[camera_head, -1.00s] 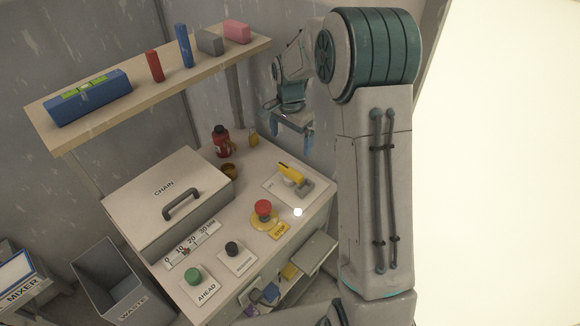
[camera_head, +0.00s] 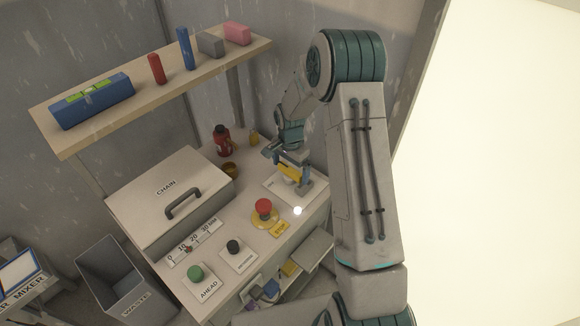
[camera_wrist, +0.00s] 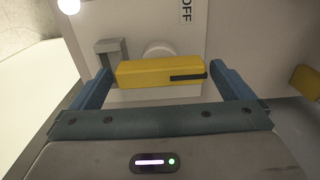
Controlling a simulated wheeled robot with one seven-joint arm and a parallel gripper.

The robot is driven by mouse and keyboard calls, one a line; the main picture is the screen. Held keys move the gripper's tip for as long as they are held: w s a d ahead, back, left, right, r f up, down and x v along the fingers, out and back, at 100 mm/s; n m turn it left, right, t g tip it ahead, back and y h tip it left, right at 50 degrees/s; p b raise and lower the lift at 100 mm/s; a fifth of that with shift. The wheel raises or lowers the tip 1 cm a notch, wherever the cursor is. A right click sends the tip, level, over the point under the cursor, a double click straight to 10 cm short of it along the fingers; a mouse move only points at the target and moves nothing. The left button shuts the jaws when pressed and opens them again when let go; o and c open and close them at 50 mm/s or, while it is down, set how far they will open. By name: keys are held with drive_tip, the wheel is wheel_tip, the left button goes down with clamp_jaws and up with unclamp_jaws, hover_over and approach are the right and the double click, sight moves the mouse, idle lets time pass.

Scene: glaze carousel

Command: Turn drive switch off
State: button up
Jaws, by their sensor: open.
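The drive switch is a yellow handle (camera_head: 291,174) on a pale plate (camera_head: 277,189) at the back right of the bench top. In the wrist view the yellow handle (camera_wrist: 160,73) lies across the picture between my fingers, with a white round hub behind it and the word OFF (camera_wrist: 186,10) on the plate above. A grey block (camera_wrist: 112,47) stands at its left end. My gripper (camera_wrist: 160,82) is open, its blue fingers at both ends of the handle with small gaps showing. In the head view my gripper (camera_head: 290,165) is over the switch.
A red stop button (camera_head: 263,206) on a yellow base is in front of the switch. A black button (camera_head: 233,246) and a green button (camera_head: 195,272) are farther left. A red bottle (camera_head: 222,140) and a yellow bottle (camera_head: 254,138) stand behind. A shelf (camera_head: 150,97) hangs above left.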

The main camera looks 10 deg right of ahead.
drive_tip(key=shift+c, duration=0.3)
drive_tip(key=c, duration=0.8)
drive_tip(key=shift+o, duration=0.2)
drive_tip(key=n+b, duration=0.3)
drive_tip(key=n, duration=0.1)
drive_tip(key=shift+f, duration=0.15)
drive_tip(key=n+b, duration=0.2)
drive_tip(key=n, duration=0.2)
drive_tip(key=n+b, duration=0.1)
drive_tip(key=n, duration=0.8)
drive_tip(key=shift+n, duration=0.4)
drive_tip(key=shift+r, duration=0.2)
